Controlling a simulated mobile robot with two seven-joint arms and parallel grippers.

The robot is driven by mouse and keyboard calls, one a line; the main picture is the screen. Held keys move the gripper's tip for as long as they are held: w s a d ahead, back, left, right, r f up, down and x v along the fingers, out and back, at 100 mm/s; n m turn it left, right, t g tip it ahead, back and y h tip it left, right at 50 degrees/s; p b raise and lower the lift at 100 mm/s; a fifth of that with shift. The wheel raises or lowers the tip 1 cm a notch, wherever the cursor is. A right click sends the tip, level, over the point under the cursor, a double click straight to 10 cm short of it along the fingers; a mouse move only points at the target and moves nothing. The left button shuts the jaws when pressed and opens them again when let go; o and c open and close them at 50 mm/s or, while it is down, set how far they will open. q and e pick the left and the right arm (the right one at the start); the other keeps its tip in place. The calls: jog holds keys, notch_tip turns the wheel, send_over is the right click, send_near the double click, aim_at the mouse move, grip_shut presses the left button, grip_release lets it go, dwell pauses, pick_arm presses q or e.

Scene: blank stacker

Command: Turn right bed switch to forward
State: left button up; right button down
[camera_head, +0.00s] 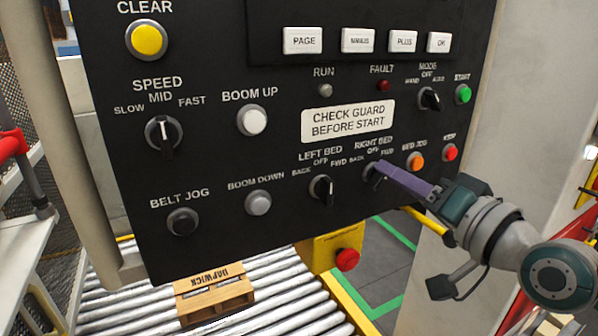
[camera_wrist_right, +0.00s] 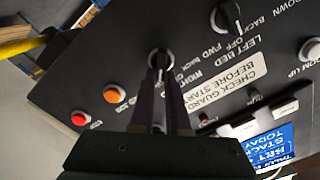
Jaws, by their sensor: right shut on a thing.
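The right bed switch (camera_head: 370,174) is a black rotary knob low on the right of the black control panel, labelled BACK, OFF and FWD. My right gripper (camera_head: 382,167) reaches in from the right with its purple-grey fingers shut on the knob. In the right wrist view, the two fingers (camera_wrist_right: 162,78) close around the switch (camera_wrist_right: 157,52). The fingers cover most of the knob, so I cannot tell where it points. My left gripper is not in view.
The left bed switch (camera_head: 321,189) is close by on the left. The orange bed jog button (camera_head: 415,161) and a red button (camera_head: 450,152) are close on the right. Below, a small wooden pallet (camera_head: 214,296) lies on the roller conveyor (camera_head: 130,292), beside a yellow box with a red button (camera_head: 347,260).

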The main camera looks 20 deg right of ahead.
jog(key=shift+m, duration=0.5)
jog(key=c, duration=0.9)
grip_release()
jog(key=s, duration=1)
jog(key=shift+d, duration=0.45)
